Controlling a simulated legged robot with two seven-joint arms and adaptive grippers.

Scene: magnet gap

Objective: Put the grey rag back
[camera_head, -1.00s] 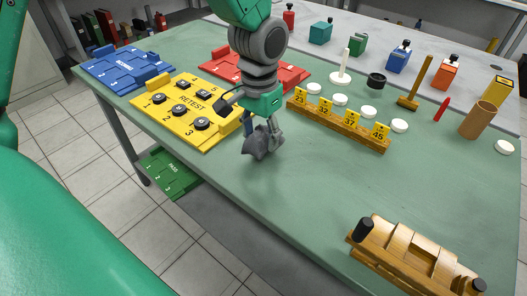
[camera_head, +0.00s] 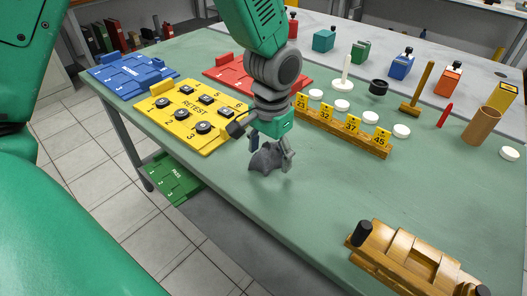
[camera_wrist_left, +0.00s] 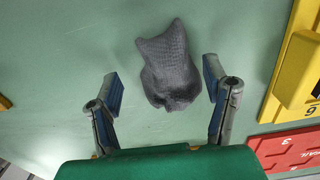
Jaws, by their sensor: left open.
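The grey rag (camera_head: 264,160) is a crumpled cloth at the green tabletop, between the yellow RETEST tray and the wooden number rack. In the left wrist view the rag (camera_wrist_left: 170,70) lies between and just beyond my fingers, with a gap on each side. My left gripper (camera_head: 272,151) is open directly above the rag, pointing down; its spread fingers also show in the left wrist view (camera_wrist_left: 161,72). The gripper hides part of the rag's top in the head view. My right gripper is out of view.
The red tray (camera_head: 232,77) is behind my arm, and the number rack (camera_head: 345,134) is to the right. A wooden fixture (camera_head: 415,262) stands front right. The tabletop between is clear.

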